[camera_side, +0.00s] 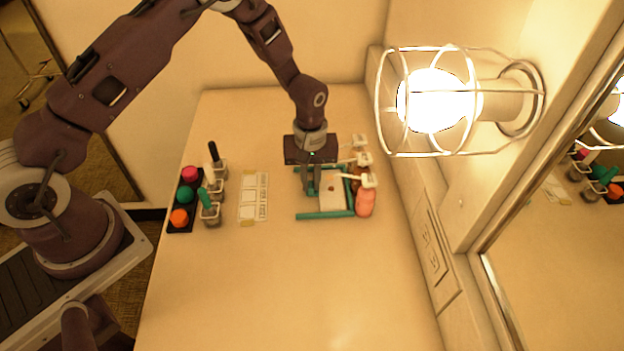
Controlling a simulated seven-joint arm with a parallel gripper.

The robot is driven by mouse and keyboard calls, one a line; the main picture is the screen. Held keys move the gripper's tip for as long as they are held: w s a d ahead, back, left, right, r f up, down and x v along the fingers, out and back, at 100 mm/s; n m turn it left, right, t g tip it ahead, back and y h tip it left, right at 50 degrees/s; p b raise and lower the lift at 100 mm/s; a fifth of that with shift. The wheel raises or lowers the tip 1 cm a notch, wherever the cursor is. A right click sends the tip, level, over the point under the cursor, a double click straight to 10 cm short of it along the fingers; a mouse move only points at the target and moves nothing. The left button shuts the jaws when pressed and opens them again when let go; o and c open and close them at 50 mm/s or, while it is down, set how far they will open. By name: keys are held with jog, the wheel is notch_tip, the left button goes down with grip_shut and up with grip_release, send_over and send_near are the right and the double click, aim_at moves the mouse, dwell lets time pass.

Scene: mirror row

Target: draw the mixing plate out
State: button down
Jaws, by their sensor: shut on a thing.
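The mixing plate (335,196) is a pale flat plate with a small dark spot on it. It lies within a teal frame (324,216) that has bars along the front, the back and the right side. My gripper (311,190) points down at the plate's left edge and is shut on it. The fingers hide part of that edge and of the back bar. I cannot tell whether the plate is lifted at all.
Bottles, one pink (365,202), and white-handled holders (369,180) crowd the frame's right side. A white strip card (254,197) lies to the left, beside a dark tray (173,226) with coloured caps. A caged lamp (432,100) juts from the wall. The front table is clear.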

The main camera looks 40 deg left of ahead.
jog(key=s+a, duration=0.4)
jog(key=shift+s+a, duration=0.3)
jog(key=c, duration=1.4)
grip_release()
jog(key=shift+c, duration=0.2)
